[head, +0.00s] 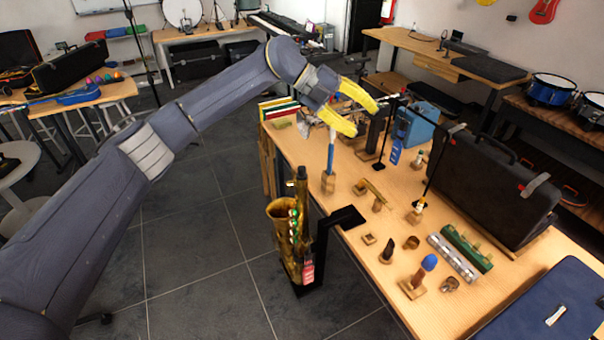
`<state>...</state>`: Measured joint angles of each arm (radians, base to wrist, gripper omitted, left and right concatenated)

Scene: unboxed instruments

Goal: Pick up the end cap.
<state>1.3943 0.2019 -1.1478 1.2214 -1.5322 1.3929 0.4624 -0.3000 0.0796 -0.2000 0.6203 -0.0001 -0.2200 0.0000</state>
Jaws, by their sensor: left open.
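My left gripper (364,118) has yellow fingers spread apart, with nothing seen between them. It is above the far end of the long wooden table, near a blue-handled tool standing in a wooden block (328,182). I cannot tell for sure which small piece is the end cap. Candidates on the near part of the table are a dark tapered piece (387,251), a brass ring-like piece (412,242) and a small brown piece (449,285). All are well away from the gripper. My right gripper is not in view.
A brass saxophone (293,235) stands on a black stand at the table's left edge. A curved brass neck (375,191), a blue-topped piece (429,262) and silver tubes (453,258) are on the table. A black case (490,185) and a blue case (545,310) are at right.

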